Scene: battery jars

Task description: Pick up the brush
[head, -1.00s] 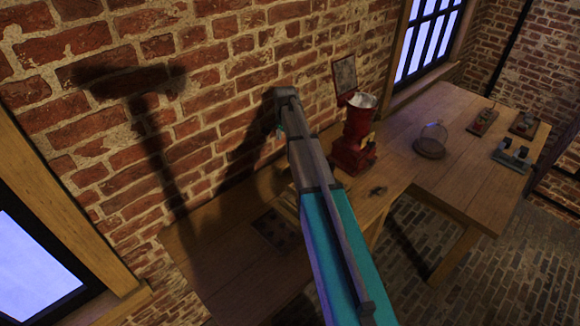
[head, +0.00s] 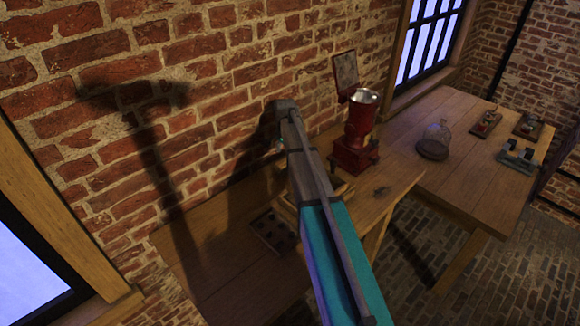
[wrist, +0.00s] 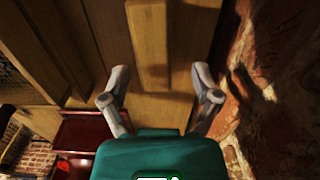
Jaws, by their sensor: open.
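My gripper (wrist: 160,75) is open in the wrist view, its two grey fingertips apart with nothing held between them. A long pale wooden bar (wrist: 150,35) lies beyond the fingertips, in line with the gap, with a dark shadow at its near end. It may be the brush, but no bristles show, so I cannot tell for sure. In the head view my arm hides most of the gripper and the bench under it; only a bit of teal shows near the brick wall. No clear brush shows in the head view.
A red machine with a metal funnel (head: 366,97) stands right of my arm. A small dark item (head: 381,191) lies near the bench edge. A dark tray (head: 273,232) lies left of the arm. A glass dome (head: 434,138) stands farther right. The brick wall (wrist: 265,65) is close beside the gripper.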

